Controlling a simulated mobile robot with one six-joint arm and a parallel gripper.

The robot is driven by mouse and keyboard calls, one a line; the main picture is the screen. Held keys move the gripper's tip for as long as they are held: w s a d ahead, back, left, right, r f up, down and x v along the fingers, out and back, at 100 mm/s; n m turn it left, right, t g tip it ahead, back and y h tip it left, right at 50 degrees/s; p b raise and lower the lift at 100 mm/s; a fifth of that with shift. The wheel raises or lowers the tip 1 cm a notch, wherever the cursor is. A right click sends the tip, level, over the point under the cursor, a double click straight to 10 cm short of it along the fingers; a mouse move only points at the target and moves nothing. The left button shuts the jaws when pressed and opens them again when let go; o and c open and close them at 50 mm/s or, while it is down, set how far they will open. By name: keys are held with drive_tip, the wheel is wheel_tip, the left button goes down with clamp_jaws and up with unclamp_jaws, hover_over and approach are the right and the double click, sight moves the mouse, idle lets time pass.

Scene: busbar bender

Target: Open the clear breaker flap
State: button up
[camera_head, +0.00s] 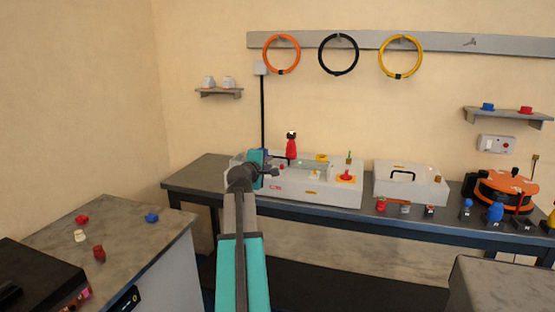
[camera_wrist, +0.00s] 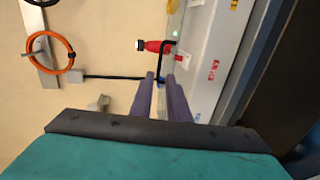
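My gripper (camera_head: 272,165) is at the left end of the white bending machine (camera_head: 340,192) on the back bench. In the wrist view its two purple fingers (camera_wrist: 160,78) stand apart, with nothing clearly held between them. A red-handled lever (camera_head: 291,147) rises just right of the gripper; it also shows beyond the fingertips in the wrist view (camera_wrist: 156,46). A pale, see-through-looking panel (camera_head: 314,170) stands on the machine's top; I cannot tell whether it is the breaker flap. My gripper and wrist hide part of the machine's left end.
A black cable (camera_head: 262,110) runs down the wall behind the gripper. A white case (camera_head: 410,184) with a black handle stands right of the machine. An orange reel (camera_head: 505,190) and several small coloured items stand farther right. A stone-topped counter (camera_head: 125,228) is at front left.

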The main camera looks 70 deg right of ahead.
drive_tip(key=shift+w+d+f+p, duration=0.15)
drive_tip(key=shift+d+f, duration=0.3)
drive_tip(key=shift+d, duration=1.8)
drive_tip(key=shift+w+d+f+p, duration=0.1)
drive_tip(key=shift+d+f, duration=0.35)
drive_tip(key=shift+d, duration=1.75)
drive_tip(key=shift+w+d+f+p, duration=0.15)
drive_tip(key=shift+d+f, duration=0.3)
drive_tip(key=shift+d, duration=1.8)
drive_tip(key=shift+c, duration=0.4)
clamp_jaws()
